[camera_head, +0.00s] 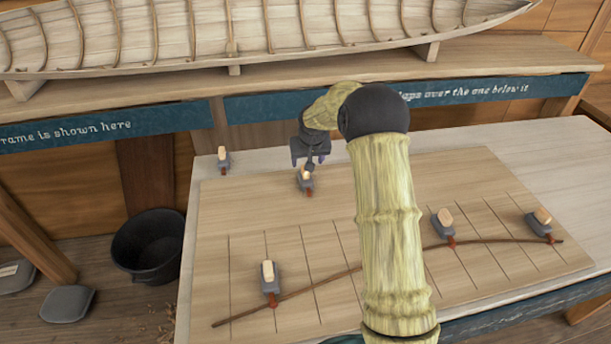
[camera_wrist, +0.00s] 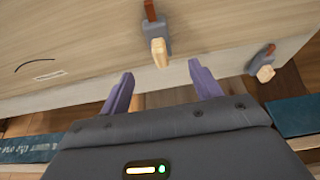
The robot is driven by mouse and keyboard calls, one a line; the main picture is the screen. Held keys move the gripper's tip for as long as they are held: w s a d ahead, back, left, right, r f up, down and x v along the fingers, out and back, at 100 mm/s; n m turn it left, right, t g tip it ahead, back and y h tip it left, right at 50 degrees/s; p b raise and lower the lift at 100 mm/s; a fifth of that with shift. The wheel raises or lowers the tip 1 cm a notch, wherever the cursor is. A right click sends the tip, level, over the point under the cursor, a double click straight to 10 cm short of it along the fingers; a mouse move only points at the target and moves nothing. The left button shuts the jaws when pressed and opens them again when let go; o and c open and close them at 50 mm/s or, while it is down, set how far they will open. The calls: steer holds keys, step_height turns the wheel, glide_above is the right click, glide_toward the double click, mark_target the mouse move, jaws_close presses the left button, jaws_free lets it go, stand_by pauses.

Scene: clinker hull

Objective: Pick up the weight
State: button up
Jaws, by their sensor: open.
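Several grey weights with pale wooden tops and red hooks are in view. One weight (camera_head: 308,187) sits near the far edge of the drawing board (camera_head: 260,198), close below my gripper (camera_head: 310,152). In the wrist view this weight (camera_wrist: 154,30) lies just ahead of the purple fingers, roughly between their lines. My gripper is open and empty in the wrist view (camera_wrist: 161,74), apart from the weight as far as I can see. Another weight (camera_head: 224,159) stands to its left on the table's corner; it also shows in the wrist view (camera_wrist: 262,62).
Three weights, at left (camera_head: 269,284) and at right (camera_head: 442,229) (camera_head: 537,228), stand along a thin brown batten (camera_head: 310,286) on the board. A shelf with a blue lettered edge (camera_head: 250,107) carries a wooden hull (camera_head: 180,40) behind. A black bucket (camera_head: 150,245) stands on the floor.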

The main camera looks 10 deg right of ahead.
mark_target(306, 174)
steer(key=shift+p+x, duration=0.9)
steer(key=shift+x, duration=2.15)
steer(key=shift+p+x, duration=1.65)
steer(key=shift+x, duration=0.95)
steer(key=shift+w, duration=0.1)
jaws_close()
steer(key=shift+w+r, duration=0.1)
steer(key=shift+r, duration=0.05)
